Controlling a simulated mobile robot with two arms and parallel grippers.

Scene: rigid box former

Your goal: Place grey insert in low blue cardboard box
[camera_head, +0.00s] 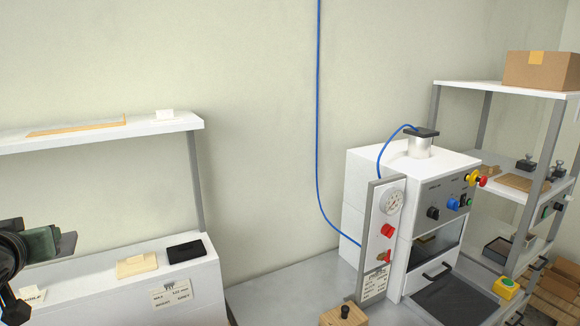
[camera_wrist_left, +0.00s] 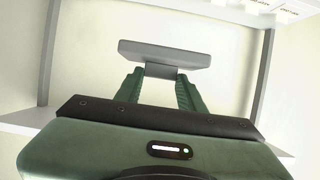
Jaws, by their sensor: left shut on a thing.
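My left gripper (camera_head: 54,243) is at the left edge of the head view, above the left white bench. In the left wrist view, the green fingers of my left gripper (camera_wrist_left: 160,88) are shut on a flat grey piece, the grey insert (camera_wrist_left: 165,53). The grey insert (camera_head: 69,244) also shows at the fingertips in the head view, held in the air and touching nothing else. I cannot make out a low blue cardboard box in either view. My right gripper is not in view.
The left white bench (camera_head: 100,292) bears a beige piece (camera_head: 137,264) and a black piece (camera_head: 185,252). A white shelf (camera_head: 60,140) hangs above it. A white machine (camera_head: 400,200) with a blue hose stands at centre right, beside a rack (camera_head: 485,90) with a brown carton (camera_head: 541,71).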

